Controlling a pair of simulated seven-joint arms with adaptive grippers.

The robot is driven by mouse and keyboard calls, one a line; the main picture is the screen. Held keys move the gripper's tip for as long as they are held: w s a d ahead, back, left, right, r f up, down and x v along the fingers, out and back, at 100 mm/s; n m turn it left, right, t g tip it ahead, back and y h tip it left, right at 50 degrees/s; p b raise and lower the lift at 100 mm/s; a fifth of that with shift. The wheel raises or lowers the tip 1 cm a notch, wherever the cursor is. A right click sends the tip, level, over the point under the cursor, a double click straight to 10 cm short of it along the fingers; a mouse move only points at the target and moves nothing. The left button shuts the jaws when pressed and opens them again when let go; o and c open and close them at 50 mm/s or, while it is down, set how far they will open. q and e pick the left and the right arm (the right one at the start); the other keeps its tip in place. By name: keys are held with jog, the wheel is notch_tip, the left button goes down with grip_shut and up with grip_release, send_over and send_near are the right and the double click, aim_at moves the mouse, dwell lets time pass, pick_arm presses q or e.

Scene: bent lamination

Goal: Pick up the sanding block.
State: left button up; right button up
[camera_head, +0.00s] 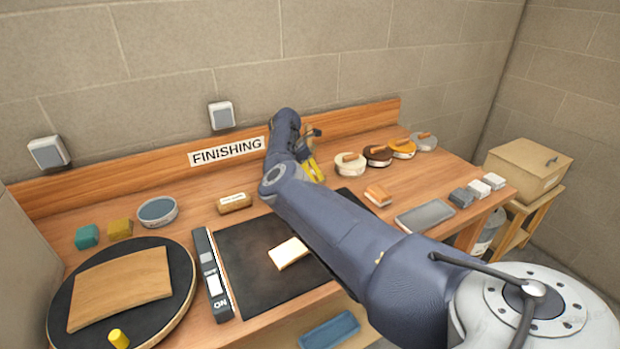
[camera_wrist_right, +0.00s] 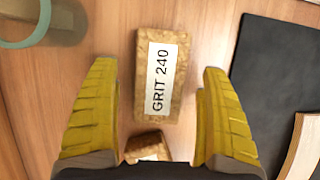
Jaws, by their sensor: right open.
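A cork sanding block (camera_wrist_right: 163,75) with a white "GRIT 240" label lies on the wood bench in the right wrist view. It lies between the spread yellow fingers of my right gripper (camera_wrist_right: 160,105), with a gap on both sides. In the head view my right gripper (camera_head: 315,168) is near the back of the bench, beyond the black mat. A second cork block (camera_wrist_right: 148,143) shows partly at the bottom of the wrist view. A labelled cork block (camera_head: 235,203) lies left of my arm. My left gripper is not in view.
The black mat (camera_head: 245,265) carries a small pale wood piece (camera_head: 288,253). Round tins (camera_head: 350,165) stand right of my gripper. An orange-brown block (camera_head: 378,195) and a grey tray (camera_head: 424,216) lie further forward. A turntable (camera_head: 185,270) with a curved board is at left.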

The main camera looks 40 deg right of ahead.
jog(key=shift+d+f, duration=0.1)
jog(key=shift+f, duration=0.15)
jog(key=shift+f, duration=0.25)
dwell(0.5)
jog(key=shift+c, duration=0.3)
jog(key=c, duration=1.2)
